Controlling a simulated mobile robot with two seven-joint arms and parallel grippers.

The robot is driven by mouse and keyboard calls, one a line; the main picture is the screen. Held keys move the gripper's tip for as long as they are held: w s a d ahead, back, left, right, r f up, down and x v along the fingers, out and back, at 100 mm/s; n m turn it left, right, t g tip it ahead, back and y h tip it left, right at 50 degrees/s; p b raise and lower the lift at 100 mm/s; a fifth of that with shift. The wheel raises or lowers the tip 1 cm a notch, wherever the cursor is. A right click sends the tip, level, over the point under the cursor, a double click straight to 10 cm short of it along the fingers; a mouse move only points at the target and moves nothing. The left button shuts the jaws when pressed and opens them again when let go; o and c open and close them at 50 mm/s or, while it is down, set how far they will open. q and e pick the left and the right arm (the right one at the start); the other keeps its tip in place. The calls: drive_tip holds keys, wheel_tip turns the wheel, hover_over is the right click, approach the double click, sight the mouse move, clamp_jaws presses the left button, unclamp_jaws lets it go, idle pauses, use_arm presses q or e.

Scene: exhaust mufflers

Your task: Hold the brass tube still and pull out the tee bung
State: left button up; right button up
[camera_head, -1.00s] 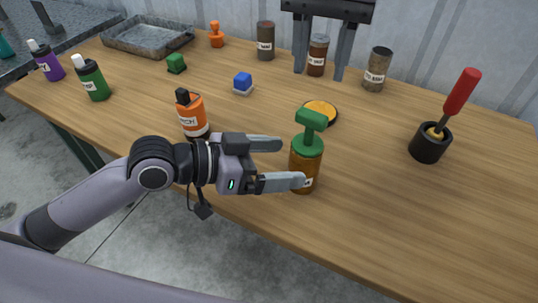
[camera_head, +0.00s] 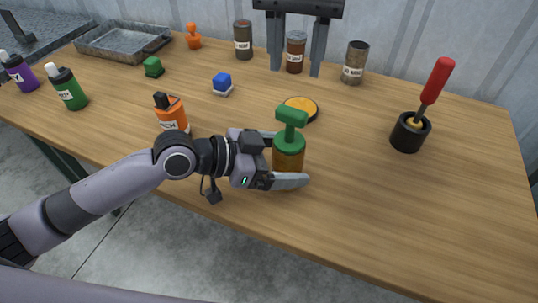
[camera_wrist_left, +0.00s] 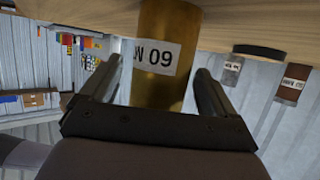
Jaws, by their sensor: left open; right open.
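The brass tube (camera_head: 288,162) stands upright near the front edge of the bench, with the green tee bung (camera_head: 291,117) in its top. My left gripper (camera_head: 289,160) is open around the tube's body, its near finger in front and its far finger mostly hidden behind. My right gripper (camera_head: 296,72) is open and empty at the back, fingers pointing down, well away from the tube.
An orange bottle (camera_head: 171,115) stands left of the tube. A yellow-topped disc (camera_head: 301,108) lies behind it. A red-handled tool stands in a black holder (camera_head: 409,133) to the right. The front right bench is clear.

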use_arm(q)
drive_tip(key=shift+w+d+f, duration=0.1)
drive_tip(key=shift+w+d, duration=0.05)
drive_tip(key=shift+d, duration=0.15)
drive_tip(key=c, duration=1.1)
